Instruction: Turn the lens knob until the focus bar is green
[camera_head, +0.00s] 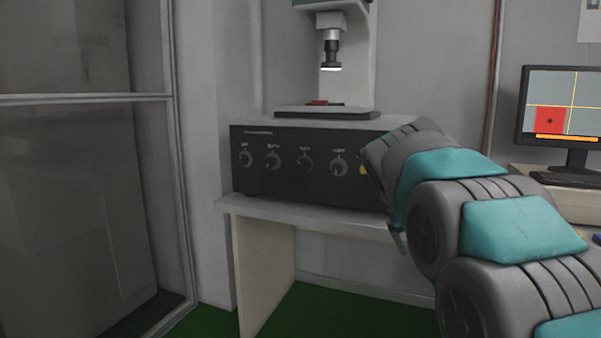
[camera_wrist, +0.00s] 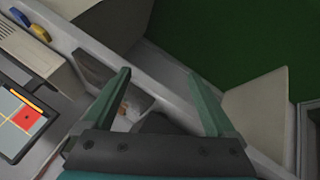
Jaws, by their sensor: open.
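A black control box (camera_head: 290,165) with a row of several round knobs (camera_head: 305,162) stands on a bench. The knob labels are too small to read, so I cannot tell which is the lens knob. The monitor (camera_head: 564,105) at the right shows a grid with a red square and an orange bar (camera_head: 567,137) along its bottom. The screen also appears, turned, in the wrist view (camera_wrist: 10,122). My gripper (camera_wrist: 159,73) is open and empty in the wrist view, with its two teal fingers apart. In the head view my arm mostly hides it, right of the box.
A microscope (camera_head: 333,45) stands above the box with a red sample (camera_head: 318,102) on its stage. A yellow spot (camera_head: 362,170) shows beside my arm. The bench (camera_head: 300,211) has open green floor below. A glass-panelled frame (camera_head: 90,98) stands at the left.

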